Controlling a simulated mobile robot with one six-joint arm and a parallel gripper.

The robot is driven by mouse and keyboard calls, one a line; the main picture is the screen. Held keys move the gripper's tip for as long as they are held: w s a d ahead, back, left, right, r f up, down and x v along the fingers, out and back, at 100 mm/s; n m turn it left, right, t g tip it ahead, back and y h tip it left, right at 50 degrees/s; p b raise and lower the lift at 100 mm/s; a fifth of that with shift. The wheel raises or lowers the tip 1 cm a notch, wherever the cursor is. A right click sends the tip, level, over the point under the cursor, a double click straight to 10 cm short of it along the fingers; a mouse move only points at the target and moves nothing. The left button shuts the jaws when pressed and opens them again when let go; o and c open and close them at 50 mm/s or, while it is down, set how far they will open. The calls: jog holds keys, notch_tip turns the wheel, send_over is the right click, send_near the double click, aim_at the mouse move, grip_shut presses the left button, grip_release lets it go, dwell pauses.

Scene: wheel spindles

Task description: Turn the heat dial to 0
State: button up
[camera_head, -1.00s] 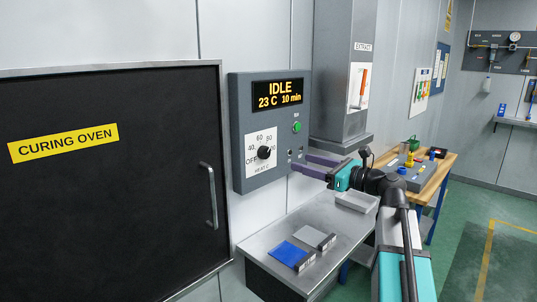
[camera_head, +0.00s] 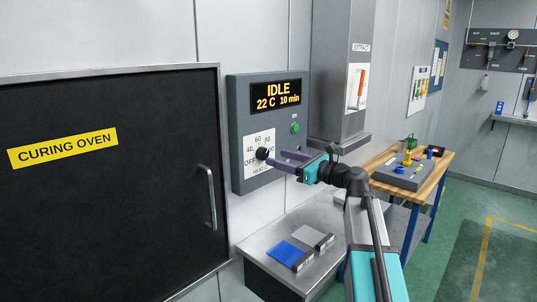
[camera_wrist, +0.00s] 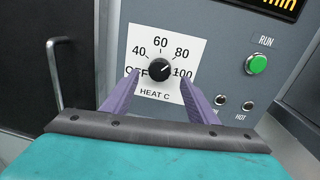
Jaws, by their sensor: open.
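The heat dial (camera_head: 262,154) is a black knob on a white scale plate (camera_head: 256,140) on the grey oven control panel. In the wrist view the dial (camera_wrist: 159,69) shows clearly, with OFF at left, then 40, 60, 80 and 100 at right. Its white pointer mark points up and right, between 80 and 100. My gripper (camera_head: 277,160) is open. In the wrist view its purple fingers (camera_wrist: 160,104) lie below the dial, one to each side, with the dial between and beyond their tips. I cannot tell whether they touch the panel.
The display (camera_head: 277,96) reads IDLE, 22 C, 10 min. A green RUN button (camera_wrist: 257,64) and small indicators are right of the dial. The black oven door (camera_head: 110,180) with its handle (camera_head: 208,196) is at left. A metal bench (camera_head: 300,232) holding blue and grey pieces is below.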

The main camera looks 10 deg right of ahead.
aim_at(265, 154)
jog(key=shift+p+x, duration=0.5)
jog(key=shift+x, duration=2.1)
jog(key=c, duration=1.1)
jog(key=shift+o, duration=0.2)
